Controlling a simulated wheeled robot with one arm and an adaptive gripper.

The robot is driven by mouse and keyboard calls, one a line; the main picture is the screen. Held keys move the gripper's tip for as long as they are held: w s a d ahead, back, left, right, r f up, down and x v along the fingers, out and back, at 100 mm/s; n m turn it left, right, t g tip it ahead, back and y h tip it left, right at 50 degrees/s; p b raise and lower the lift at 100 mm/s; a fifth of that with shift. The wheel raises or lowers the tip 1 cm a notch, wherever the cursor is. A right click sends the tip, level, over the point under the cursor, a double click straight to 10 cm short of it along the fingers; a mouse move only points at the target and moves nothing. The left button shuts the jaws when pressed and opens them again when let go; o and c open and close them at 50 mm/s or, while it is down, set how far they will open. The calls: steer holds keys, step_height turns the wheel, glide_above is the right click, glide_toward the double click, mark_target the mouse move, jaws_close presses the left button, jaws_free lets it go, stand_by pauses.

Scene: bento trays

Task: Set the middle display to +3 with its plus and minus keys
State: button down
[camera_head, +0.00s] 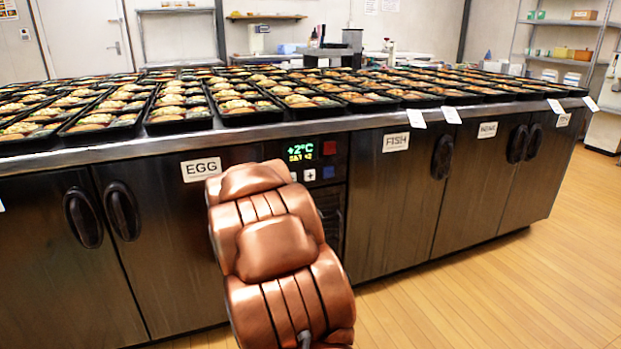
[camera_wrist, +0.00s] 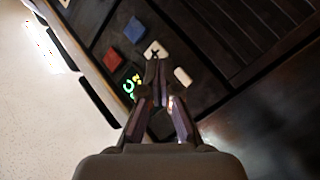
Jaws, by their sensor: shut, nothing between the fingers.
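The display (camera_head: 302,153) on the dark panel at the counter's front reads +2°C in green, with a smaller yellow-green line below that is hard to read. It also shows, turned and partly covered, in the wrist view (camera_wrist: 130,86). The white plus key (camera_head: 310,175) is below it; in the wrist view the plus key (camera_wrist: 154,48) lies just beyond my fingertips. The other white key (camera_wrist: 183,76), its mark unreadable, is right of my fingers. My gripper (camera_wrist: 158,66) is shut and empty, its tips at the plus key's near edge; I cannot tell whether they touch. My arm hides it in the head view.
A red key (camera_head: 329,148) and a blue key (camera_head: 328,173) sit close by on the same panel. Cabinet doors with dark handles flank it, labelled EGG (camera_head: 205,168) and FISH (camera_head: 396,142). Filled bento trays cover the counter top. The wooden floor at right is clear.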

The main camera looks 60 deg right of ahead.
mark_target(313, 180)
steer(key=s+d+r+g+h, duration=0.2)
steer(key=s+d, duration=0.2)
steer(key=shift+s+m, duration=0.25)
steer(key=shift+m, duration=0.05)
steer(key=shift+w+d+p, duration=0.45)
steer(key=shift+w+d, duration=0.35)
steer(key=shift+w, duration=0.4)
steer(key=shift+w+d+p, duration=0.5)
steer(key=shift+w+d, duration=0.25)
steer(key=shift+w, duration=0.5)
steer(key=shift+w+d+p, duration=0.45)
steer(key=shift+w+d, duration=0.35)
steer(key=shift+w, duration=0.4)
steer(key=shift+w+d+r+p, duration=0.15)
steer(key=shift+w+p, duration=0.1)
steer(key=shift+p, duration=0.4)
steer(key=shift+w+d, duration=0.1)
steer(key=shift+w, duration=0.05)
